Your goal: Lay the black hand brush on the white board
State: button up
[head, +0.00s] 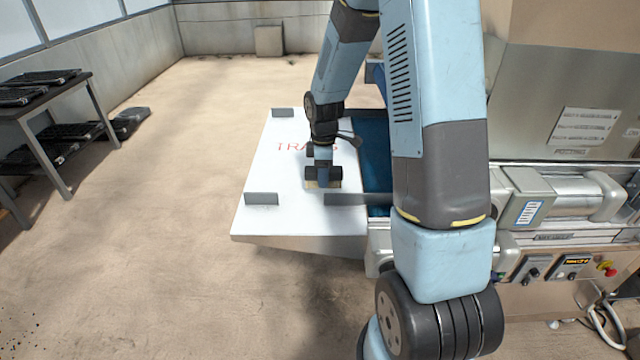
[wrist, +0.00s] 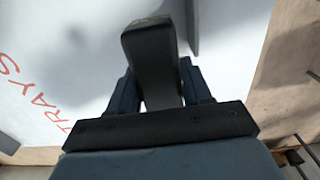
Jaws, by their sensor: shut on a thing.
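The white board (head: 300,217) lies flat beside the machine, with red letters reading TRAYS on it. My gripper (head: 323,170) points down over the middle of the board. It is shut on the black hand brush (head: 335,173), whose pale bristles face the board. In the wrist view the brush (wrist: 152,55) sticks out between the two blue-grey fingers, with the white board (wrist: 60,60) behind it. I cannot tell whether the bristles touch the board.
Low grey brackets stand on the board, one at the front left (head: 262,199), one at the back left (head: 283,112) and one at the front right (head: 350,199). A blue belt (head: 374,160) runs along its right side. A dark table with black trays (head: 40,100) stands far left.

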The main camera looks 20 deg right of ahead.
jog(key=shift+w+a+f, duration=0.15)
jog(key=shift+a+f, duration=0.1)
jog(key=shift+f, duration=0.1)
notch_tip(320, 180, down, 3)
jog(key=shift+w+f, duration=0.15)
jog(key=shift+f, duration=0.05)
jog(key=o, duration=0.9)
